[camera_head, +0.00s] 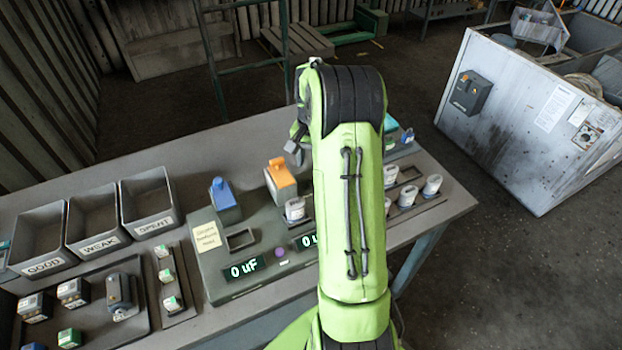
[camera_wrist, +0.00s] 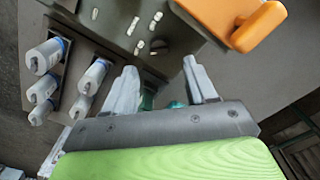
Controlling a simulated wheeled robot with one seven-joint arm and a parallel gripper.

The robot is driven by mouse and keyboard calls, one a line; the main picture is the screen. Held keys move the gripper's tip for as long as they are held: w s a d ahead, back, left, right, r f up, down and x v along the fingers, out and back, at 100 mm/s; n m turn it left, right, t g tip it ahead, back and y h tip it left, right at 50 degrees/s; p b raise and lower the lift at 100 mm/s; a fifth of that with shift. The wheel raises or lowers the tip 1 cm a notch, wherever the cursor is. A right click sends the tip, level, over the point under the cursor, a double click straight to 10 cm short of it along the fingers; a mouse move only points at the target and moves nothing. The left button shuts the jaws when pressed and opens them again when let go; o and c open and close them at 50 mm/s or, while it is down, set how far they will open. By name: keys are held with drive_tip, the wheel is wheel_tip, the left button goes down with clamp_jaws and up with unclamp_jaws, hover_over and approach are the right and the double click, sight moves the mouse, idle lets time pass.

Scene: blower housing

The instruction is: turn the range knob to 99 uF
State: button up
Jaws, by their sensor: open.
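The grey tester box (camera_head: 233,283) stands on the bench. In the wrist view a dark panel (camera_wrist: 118,38) carries several small white marks. A small dark round part among them may be the range knob (camera_wrist: 159,47), but its setting is too small to read. My gripper (camera_wrist: 161,67) is open, with nothing visible between its fingers. The panel lies beyond the fingertips, apart from them. In the head view my arm hides much of the tester's right side.
Orange-topped (camera_head: 280,178) and blue-topped (camera_head: 223,196) blocks stand on the tester. Bins marked GOOD (camera_head: 41,238), WEAK (camera_head: 97,220) and SPENT (camera_head: 149,198) stand left. White-and-grey capacitors (camera_head: 432,186) stand at right. A large metal housing (camera_head: 520,120) stands beyond the bench.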

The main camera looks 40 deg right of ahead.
sight(312, 182)
wheel_tip(312, 182, down, 7)
drive_tip(key=shift+r, duration=0.15)
clamp_jaws()
